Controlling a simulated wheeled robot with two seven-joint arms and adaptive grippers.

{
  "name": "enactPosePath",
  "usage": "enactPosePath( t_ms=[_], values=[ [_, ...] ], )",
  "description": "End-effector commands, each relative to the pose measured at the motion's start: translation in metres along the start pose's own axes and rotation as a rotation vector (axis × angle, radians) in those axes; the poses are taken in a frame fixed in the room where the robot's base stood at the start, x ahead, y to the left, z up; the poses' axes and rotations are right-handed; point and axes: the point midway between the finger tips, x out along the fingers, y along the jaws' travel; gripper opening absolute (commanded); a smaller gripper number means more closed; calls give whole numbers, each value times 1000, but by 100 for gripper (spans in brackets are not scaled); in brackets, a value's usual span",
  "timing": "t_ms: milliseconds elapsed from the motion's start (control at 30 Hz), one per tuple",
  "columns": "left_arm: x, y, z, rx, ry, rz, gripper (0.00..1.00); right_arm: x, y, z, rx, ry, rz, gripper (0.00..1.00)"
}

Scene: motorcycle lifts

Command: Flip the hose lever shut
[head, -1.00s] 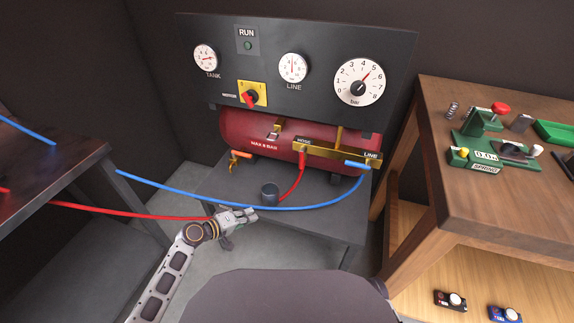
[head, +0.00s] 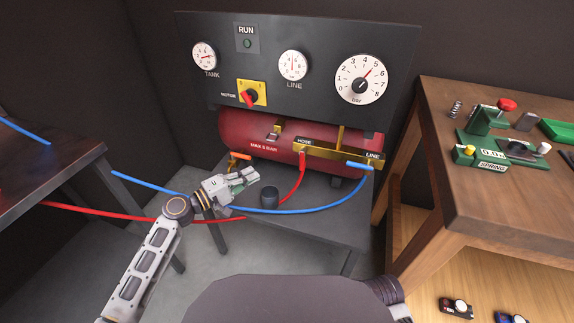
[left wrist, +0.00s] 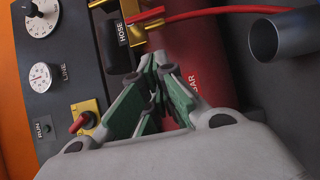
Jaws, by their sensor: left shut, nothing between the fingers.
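The red hose lever (head: 302,156) sits below the HOSE label on the brass manifold (head: 330,154), at the front of the red compressor tank. In the head view it blends with the red hose end, so its angle is hard to tell. In the left wrist view a red handle (left wrist: 147,14) shows beside the HOSE label, near the top. My left gripper (head: 252,175) is shut and empty, in front of the tank, left of and lower than the lever, apart from it. Its fingers (left wrist: 158,75) point toward the tank and manifold. My right gripper is out of view.
A dark cup (head: 269,197) stands on the compressor's bench just right of my gripper. The red hose (head: 294,185) and blue hose (head: 310,208) cross in front. An orange lever (head: 240,156) sits just beyond my gripper. A wooden bench (head: 470,205) stands at right.

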Motion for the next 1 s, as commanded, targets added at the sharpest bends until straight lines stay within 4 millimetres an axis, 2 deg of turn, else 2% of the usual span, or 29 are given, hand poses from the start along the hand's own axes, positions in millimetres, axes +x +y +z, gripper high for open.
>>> enactPosePath(
  t_ms=[533, 1000],
  values=[
    [6, 0, 0, 2, 0, 0, 0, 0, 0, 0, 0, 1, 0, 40],
    [47, 0, 0, 1, -1, 0, 0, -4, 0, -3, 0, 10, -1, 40]
  ],
)
